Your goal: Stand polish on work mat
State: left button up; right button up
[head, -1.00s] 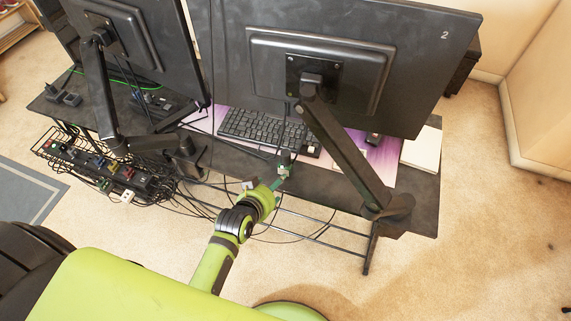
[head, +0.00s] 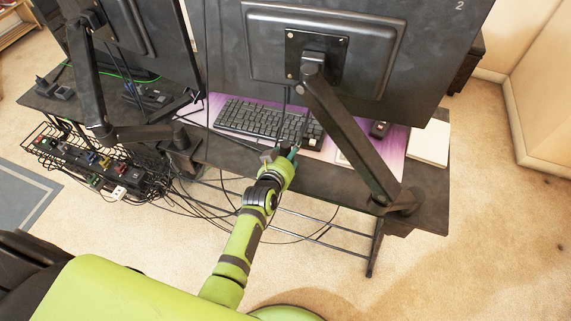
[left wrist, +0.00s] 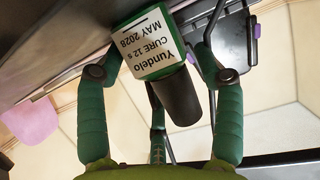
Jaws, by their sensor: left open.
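The polish is a small green bottle (left wrist: 150,45) with a white label reading "Yundelo, CURE 12 s, MAY 2028" and a dark cap (left wrist: 178,98). It shows upside down in the left wrist view, between the spread green fingers of my left gripper (left wrist: 160,72). The fingers are open, with visible room beside the bottle. In the head view my left gripper (head: 286,155) is at the near edge of the dark desk and hides most of the bottle. A purple mat (head: 392,158) lies on the desk, partly under the keyboard. My right gripper is out of view.
A large monitor (head: 430,60) and its slanted arm (head: 345,140) stand close to the right of my left arm. A keyboard (head: 255,118) lies beyond the gripper. A white pad (head: 430,143) is at the right. Cables and a power strip (head: 120,173) hang at the left.

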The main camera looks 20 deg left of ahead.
pick_arm(q)
jog(key=c, duration=1.1)
